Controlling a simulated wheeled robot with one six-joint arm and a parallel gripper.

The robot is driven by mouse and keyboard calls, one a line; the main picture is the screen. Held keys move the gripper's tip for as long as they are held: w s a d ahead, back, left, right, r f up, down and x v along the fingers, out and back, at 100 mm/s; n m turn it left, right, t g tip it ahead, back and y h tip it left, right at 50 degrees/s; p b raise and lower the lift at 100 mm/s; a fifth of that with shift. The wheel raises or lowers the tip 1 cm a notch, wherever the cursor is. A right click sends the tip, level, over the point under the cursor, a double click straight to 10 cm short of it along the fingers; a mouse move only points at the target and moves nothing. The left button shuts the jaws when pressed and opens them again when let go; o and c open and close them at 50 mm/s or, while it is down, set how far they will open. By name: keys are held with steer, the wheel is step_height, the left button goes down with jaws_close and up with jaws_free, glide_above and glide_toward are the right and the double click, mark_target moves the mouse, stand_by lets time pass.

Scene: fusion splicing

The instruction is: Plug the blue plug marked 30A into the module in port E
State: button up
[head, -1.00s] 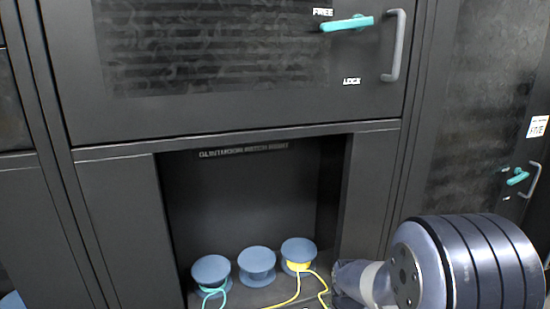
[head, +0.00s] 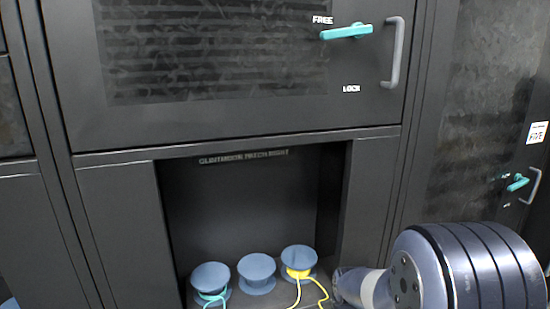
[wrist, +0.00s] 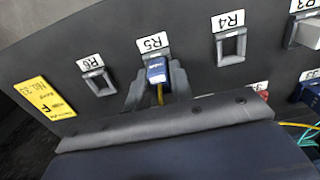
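A blue plug (wrist: 156,72) with a white-marked face and a yellow cable is at the port labelled R5 on a dark panel in the wrist view. The marking is too small to read, and I cannot tell how deep the plug sits. My gripper (wrist: 157,84) has its grey fingers on both sides of the plug, close against it, and appears shut on it. My gripper is hidden in the head view, where my arm shows at the lower right. A yellow label (wrist: 45,98) marked F is on the panel. Port E is not identifiable.
Empty port frames R4 (wrist: 231,45) and R6 (wrist: 99,82) flank R5. A grey connector (wrist: 303,32) is at R3. Dark blue plugs and thin cables are at the right edge. In the head view, three blue spools (head: 256,273) stand in a cabinet recess below a teal handle (head: 346,32).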

jaws_close()
steer(key=shift+r, duration=0.1)
steer(key=shift+r+p, duration=2.4)
steer(key=shift+r, duration=0.55)
steer(key=shift+f, duration=0.1)
